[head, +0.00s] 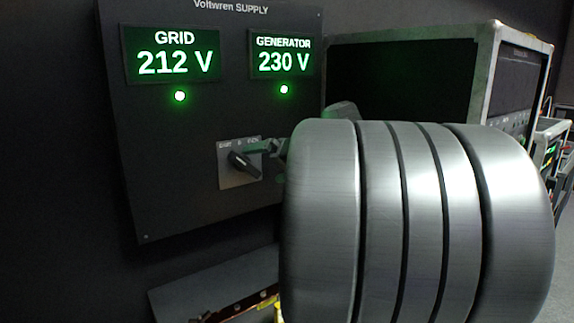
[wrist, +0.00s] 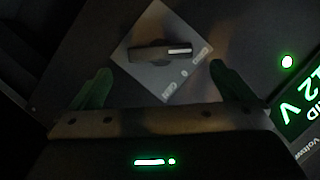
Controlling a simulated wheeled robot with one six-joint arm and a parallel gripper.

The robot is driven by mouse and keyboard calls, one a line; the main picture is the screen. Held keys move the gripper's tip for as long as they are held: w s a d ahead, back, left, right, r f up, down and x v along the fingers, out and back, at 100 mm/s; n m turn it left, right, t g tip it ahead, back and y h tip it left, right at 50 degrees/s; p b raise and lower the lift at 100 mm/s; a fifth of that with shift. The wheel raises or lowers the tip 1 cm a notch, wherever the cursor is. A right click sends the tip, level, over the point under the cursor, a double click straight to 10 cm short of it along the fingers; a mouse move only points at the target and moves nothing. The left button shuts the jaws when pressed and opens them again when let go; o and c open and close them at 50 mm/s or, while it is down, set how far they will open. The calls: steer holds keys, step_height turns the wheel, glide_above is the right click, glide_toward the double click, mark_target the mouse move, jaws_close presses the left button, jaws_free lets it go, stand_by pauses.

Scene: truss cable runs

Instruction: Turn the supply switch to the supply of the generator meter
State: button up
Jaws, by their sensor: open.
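The Voltwren supply panel (head: 200,120) has a left meter, GRID (head: 174,54), reading 212 V and a right meter, GENERATOR (head: 284,54), reading 230 V. A green lamp glows under each. Below them, the supply switch (head: 240,162) is a black knob on a light plate. Its knob (wrist: 158,53) has a white mark at the end toward the small label on the GRID side. The small labels are blurred; the middle one looks like 0. My gripper (wrist: 160,68) is open and empty, its fingers apart on either side of the knob, not visibly touching it.
My arm's metal link covers the panel's lower right in the head view. A dark rack case (head: 497,70) stands to the right of the panel. A grey ledge or tray (head: 190,292) lies below the panel. The wall left of the panel is bare.

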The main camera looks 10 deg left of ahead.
mark_target(250, 166)
steer(key=x, duration=0.7)
steer(key=shift+w+a+p, duration=0.15)
steer(key=shift+a+p, duration=0.05)
steer(key=shift+p, duration=0.2)
steer(key=c, duration=0.9)
